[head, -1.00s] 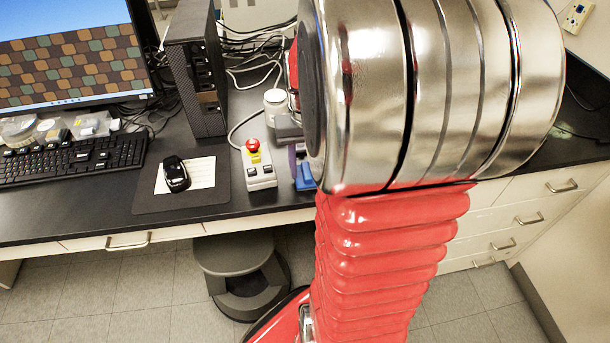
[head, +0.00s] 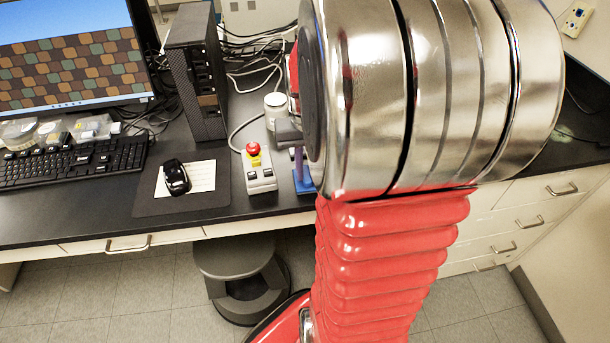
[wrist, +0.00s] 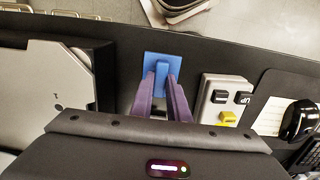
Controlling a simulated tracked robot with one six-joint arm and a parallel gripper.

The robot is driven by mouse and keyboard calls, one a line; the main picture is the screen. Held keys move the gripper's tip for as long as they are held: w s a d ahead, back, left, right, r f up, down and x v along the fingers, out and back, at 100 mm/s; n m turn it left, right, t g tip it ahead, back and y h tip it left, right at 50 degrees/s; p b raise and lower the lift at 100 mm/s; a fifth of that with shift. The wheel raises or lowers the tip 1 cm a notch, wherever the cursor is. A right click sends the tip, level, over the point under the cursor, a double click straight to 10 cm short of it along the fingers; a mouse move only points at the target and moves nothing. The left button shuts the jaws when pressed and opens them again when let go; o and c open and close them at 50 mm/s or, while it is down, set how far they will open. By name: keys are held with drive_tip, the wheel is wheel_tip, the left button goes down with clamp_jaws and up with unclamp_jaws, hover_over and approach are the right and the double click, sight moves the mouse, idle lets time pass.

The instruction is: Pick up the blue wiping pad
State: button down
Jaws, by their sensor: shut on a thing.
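The blue wiping pad (wrist: 162,66) is a flat blue piece with a raised blue grip. In the wrist view it is at the dark bench's front edge. My gripper (wrist: 160,82) has its two purple fingers on either side of the raised grip and is shut on it. In the head view the pad (head: 306,184) shows as a small blue strip, partly hidden by my arm. My gripper (head: 299,165) is upright above it. Whether the pad touches the bench is hard to tell.
A control box (head: 259,170) with a red button stands just left of the pad. A mouse (head: 176,177) lies on a dark mat further left. A white jar (head: 276,106) stands behind. In the wrist view a grey machine (wrist: 60,85) is close at left.

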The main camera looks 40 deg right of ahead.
sight(306, 173)
drive_tip(key=shift+r, duration=0.1)
wheel_tip(306, 173, up, 10)
idle(0.4)
idle(0.4)
drive_tip(key=c, duration=2.2)
unclamp_jaws()
clamp_jaws()
drive_tip(key=w+a+r+n, duration=0.1)
drive_tip(key=w+a, duration=0.3)
drive_tip(key=w, duration=0.5)
drive_tip(key=w+a+r+n, duration=0.1)
drive_tip(key=w+a, duration=0.3)
drive_tip(key=w, duration=0.5)
drive_tip(key=w+a+f+n, duration=0.1)
drive_tip(key=w+a, duration=1.1)
drive_tip(key=a, duration=0.3)
drive_tip(key=shift+a+f, duration=0.15)
drive_tip(key=shift+a, duration=0.15)
